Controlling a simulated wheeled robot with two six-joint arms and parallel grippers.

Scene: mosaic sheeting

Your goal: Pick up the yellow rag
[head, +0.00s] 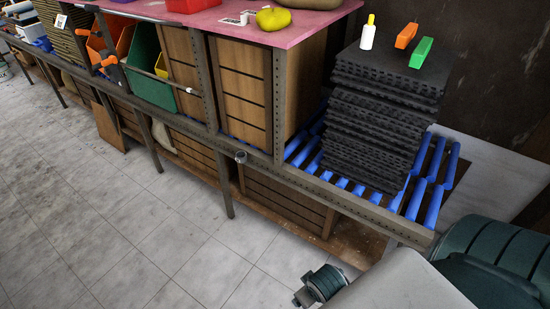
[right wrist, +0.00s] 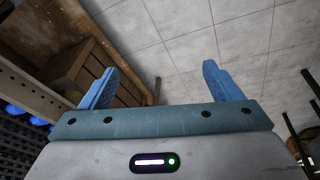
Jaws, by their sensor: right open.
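The yellow rag (head: 273,19) lies as a rounded, bunched lump on the pink top (head: 225,24) of the wooden cabinet, at the upper middle of the head view. In the right wrist view my right gripper (right wrist: 160,86) is open, its two blue fingers wide apart with nothing between them. The rag does not show in that view, so the gripper is well away from it. My left gripper is not in view.
A stack of black foam sheets (head: 372,125) stands on blue rollers (head: 434,157) to the right, topped by a white bottle (head: 367,36) and orange and green blocks. Grey tiled floor (head: 150,215) in front is mostly clear.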

